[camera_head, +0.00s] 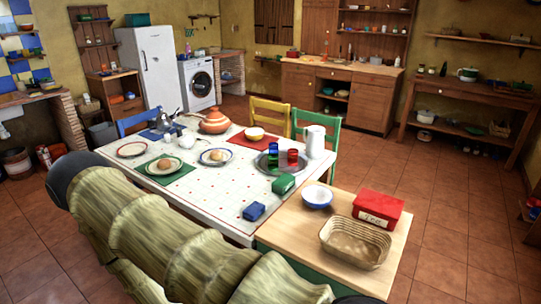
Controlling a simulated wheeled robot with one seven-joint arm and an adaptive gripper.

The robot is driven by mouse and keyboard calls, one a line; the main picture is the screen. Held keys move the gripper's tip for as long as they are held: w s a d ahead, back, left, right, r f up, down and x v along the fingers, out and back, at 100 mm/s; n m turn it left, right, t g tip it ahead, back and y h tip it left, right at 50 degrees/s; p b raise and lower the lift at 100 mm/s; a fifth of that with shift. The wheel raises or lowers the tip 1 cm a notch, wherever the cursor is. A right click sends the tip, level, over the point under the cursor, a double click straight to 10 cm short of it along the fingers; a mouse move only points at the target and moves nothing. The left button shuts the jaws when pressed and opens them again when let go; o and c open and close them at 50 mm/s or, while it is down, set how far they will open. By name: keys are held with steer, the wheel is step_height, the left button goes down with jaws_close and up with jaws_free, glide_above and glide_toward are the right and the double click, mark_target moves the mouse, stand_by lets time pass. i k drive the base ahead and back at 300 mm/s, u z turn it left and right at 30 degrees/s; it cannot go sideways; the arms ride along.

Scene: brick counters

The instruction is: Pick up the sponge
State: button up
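I cannot clearly make out a sponge. A small blue block (254,211) lies near the front right edge of the white patterned table (215,216). A green block (283,183) lies a little behind it, by the round metal tray (262,168). Either is too small to identify for certain. My arm (180,250) fills the lower left foreground and hides the table's near left part. My gripper is not visible.
The table holds plates, a clay pot (214,122), a kettle (166,121), a white pitcher (315,141) and coloured cups. A side table (290,226) bears a blue-white bowl (317,196), a red box (378,206) and a basket (352,252). Tiled floor is clear at right.

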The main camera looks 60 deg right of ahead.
mark_target(256, 209)
steer(key=z, duration=1.4)
